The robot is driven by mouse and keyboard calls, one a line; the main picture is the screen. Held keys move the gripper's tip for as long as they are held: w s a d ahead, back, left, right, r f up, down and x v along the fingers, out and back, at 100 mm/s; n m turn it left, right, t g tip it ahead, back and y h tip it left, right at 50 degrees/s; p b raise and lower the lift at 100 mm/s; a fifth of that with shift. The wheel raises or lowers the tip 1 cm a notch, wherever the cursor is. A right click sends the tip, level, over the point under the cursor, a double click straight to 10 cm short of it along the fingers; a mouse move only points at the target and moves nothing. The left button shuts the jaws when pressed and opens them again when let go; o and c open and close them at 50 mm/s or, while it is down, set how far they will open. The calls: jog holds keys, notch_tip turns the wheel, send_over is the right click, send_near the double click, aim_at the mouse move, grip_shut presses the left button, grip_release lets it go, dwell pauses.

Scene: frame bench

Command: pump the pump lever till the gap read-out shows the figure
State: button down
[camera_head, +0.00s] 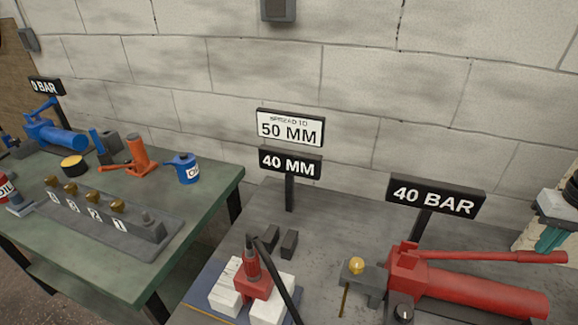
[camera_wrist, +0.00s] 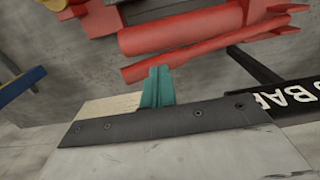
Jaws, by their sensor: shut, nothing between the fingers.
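The red pump (camera_head: 470,288) lies on the grey bench at the right of the head view, its long red pump lever (camera_head: 490,256) nearly level above the cylinder. The lever also shows in the wrist view (camera_wrist: 200,54). The gap read-out (camera_head: 290,164) shows 40 MM. The white sign (camera_head: 290,128) above it reads SPREAD TO 50 MM. The pressure read-out (camera_head: 435,196) shows 40 BAR. My gripper (camera_head: 549,242) is shut and empty, its teal fingertips close to the lever's free end; whether they touch it I cannot tell. They also show in the wrist view (camera_wrist: 156,72).
A red spreader (camera_head: 254,285) with white blocks and a black hose stands front centre. A brass knob (camera_head: 356,265) is left of the pump. The green bench (camera_head: 215,195) at left holds a blue pump (camera_head: 55,135), an orange jack (camera_head: 138,155) and a blue can (camera_head: 187,168).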

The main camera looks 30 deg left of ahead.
jog(key=shift+f, duration=0.1)
dwell(1.8)
dwell(0.9)
notch_tip(320, 180, down, 8)
jog(key=shift+f, duration=0.1)
jog(key=shift+r, duration=4.2)
jog(key=shift+f, duration=0.1)
dwell(0.4)
